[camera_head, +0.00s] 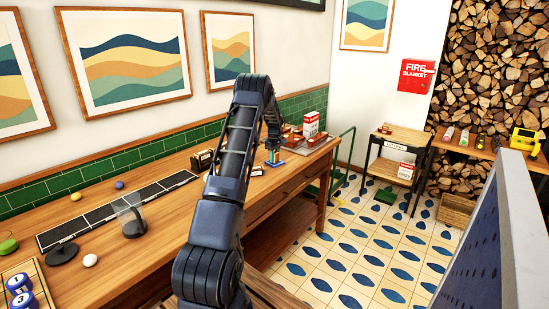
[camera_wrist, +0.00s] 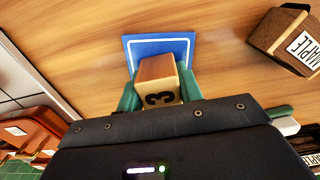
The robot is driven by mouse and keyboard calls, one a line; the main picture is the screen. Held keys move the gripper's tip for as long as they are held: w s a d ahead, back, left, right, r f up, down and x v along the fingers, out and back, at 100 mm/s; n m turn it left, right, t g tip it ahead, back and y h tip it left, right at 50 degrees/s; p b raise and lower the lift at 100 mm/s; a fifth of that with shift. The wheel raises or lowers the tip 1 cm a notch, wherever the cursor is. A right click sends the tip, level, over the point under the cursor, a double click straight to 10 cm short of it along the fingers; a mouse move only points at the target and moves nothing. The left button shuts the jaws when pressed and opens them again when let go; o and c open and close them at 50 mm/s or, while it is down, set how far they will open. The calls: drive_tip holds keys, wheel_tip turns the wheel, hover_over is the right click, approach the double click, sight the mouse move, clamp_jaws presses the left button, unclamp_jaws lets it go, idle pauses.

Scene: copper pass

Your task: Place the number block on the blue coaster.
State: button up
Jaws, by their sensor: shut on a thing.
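The number block (camera_wrist: 158,75) is a wooden cube with a black 3 on its lighter face. In the wrist view it sits between the green fingers of my gripper (camera_wrist: 158,92), which is shut on it. The blue coaster (camera_wrist: 138,48), with a thin white line inside its border, lies on the wooden bench directly behind and under the block in that view. I cannot tell whether the block touches it. In the head view my gripper (camera_head: 273,156) is low over the coaster (camera_head: 275,164); the block is not clear there.
A wooden block labelled MAPLE (camera_wrist: 292,40) stands beside the coaster. A tray with red-brown items and a white-red box (camera_head: 311,124) are at the bench's far end.

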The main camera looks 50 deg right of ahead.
drive_tip(key=shift+f, duration=0.1)
drive_tip(key=o, duration=1)
